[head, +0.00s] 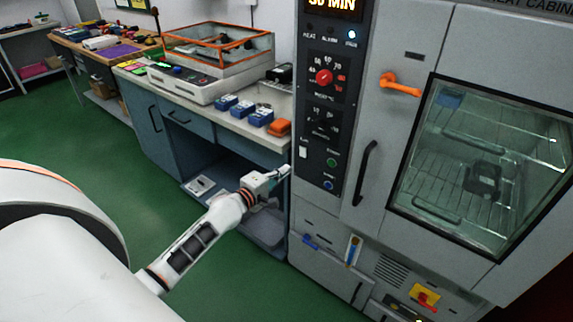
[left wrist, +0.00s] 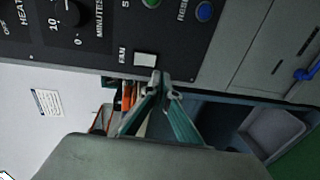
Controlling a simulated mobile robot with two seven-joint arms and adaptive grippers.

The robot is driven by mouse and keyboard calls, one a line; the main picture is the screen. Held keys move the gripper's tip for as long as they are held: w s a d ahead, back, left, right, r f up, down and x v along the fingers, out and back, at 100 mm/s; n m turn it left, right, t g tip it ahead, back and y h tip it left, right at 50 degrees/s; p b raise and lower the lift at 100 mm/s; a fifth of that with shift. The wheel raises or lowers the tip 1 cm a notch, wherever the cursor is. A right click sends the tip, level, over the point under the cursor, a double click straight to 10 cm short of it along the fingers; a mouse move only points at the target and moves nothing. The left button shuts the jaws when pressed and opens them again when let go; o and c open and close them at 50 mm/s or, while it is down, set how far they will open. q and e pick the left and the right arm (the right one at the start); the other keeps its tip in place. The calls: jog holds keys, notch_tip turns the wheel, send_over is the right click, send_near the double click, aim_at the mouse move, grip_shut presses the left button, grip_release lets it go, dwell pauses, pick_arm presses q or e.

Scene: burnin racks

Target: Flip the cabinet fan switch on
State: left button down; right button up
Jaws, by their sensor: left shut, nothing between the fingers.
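The cabinet fan switch is a small white rocker (left wrist: 145,59) labelled FAN in the left wrist view. It also shows in the head view (head: 303,152) on the lower left of the dark control panel (head: 318,110). My left gripper (head: 285,170) is shut and empty, just left of and below the switch in the head view. In the left wrist view its fingertips (left wrist: 160,78) meet close beside the switch; I cannot tell whether they touch it. My right gripper is in neither view.
Green and blue buttons (left wrist: 204,11) and a red-centred dial (head: 323,77) share the panel. The cabinet has a door handle (head: 365,172), an orange latch (head: 400,85) and a glass window. A bench (head: 238,128) with blue boxes stands at left. Green floor is open in front.

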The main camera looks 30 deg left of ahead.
pick_arm(q)
jog(key=s+f, duration=0.1)
jog(key=s, duration=0.6)
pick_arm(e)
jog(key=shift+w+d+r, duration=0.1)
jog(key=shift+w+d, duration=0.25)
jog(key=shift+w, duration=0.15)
pick_arm(q)
jog(key=shift+a, duration=0.1)
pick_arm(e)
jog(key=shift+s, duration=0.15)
pick_arm(q)
jog(key=s+d+f+m+g, duration=0.2)
jog(key=s+d+f+m, duration=0.2)
jog(key=s+d+m, duration=0.3)
jog(key=s+d+f+m+g+p, duration=0.1)
jog(key=s+d+f+m+g, duration=0.1)
jog(key=s+d+f+m, duration=0.3)
jog(key=s+d+f+m+g+h+p, duration=0.1)
jog(key=s+d+f+m+g, duration=0.1)
jog(key=s+d+f+m, duration=0.3)
jog(key=s+d+m, duration=0.4)
jog(key=s, duration=0.4)
jog(key=shift+d+f, duration=0.15)
jog(key=shift+d, duration=0.2)
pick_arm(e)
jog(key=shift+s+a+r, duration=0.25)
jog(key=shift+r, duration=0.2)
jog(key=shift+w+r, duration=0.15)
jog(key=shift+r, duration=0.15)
